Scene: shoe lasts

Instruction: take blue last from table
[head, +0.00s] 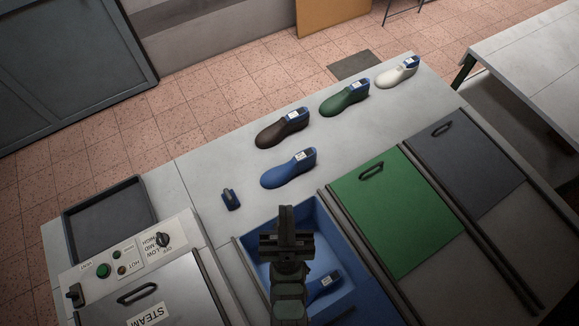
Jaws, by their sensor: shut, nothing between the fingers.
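My gripper (286,212) is shut and empty. In the picture it is below the blue last and over the open blue bin (248,250), apart from the last. Another blue last (322,286) shows partly inside the bin, with my arm covering part of the bin.
Brown (282,127), green (345,99) and white (397,73) lasts lie behind the blue one. A steam unit (145,275) and a dark tray (110,217) stand at left. A green lid (396,212) lies at right.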

